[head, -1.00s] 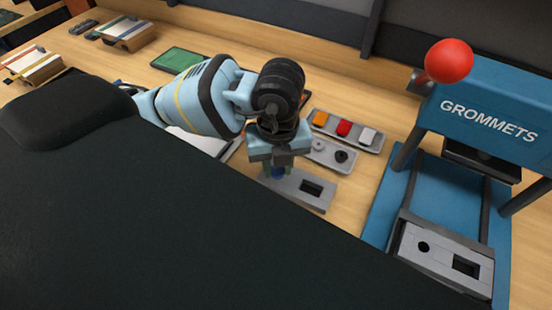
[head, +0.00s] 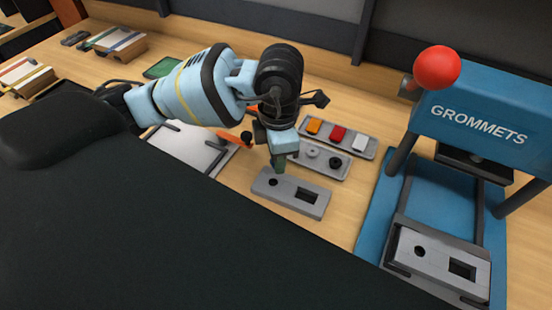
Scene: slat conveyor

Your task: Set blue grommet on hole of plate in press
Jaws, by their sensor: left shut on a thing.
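My left gripper (head: 279,168) points down above a grey block (head: 290,203) on the table. It is shut on the blue grommet, which the fingers hide now. The block has a dark round hole and a rectangular opening, and no blue shows in either. The press (head: 475,120) is blue, with "GROMMETS" written on it and a red ball (head: 437,67) on its lever. The grey plate (head: 436,274) lies in the press's holder at lower right, with an empty round hole on its left and a rectangular opening on its right. My right gripper is out of view.
A tray (head: 368,152) with orange, red and white pieces stands behind the block. A smaller grey tray (head: 318,172) with round parts lies just before it. The press posts flank the blue bed. Bare wood lies between the block and the press.

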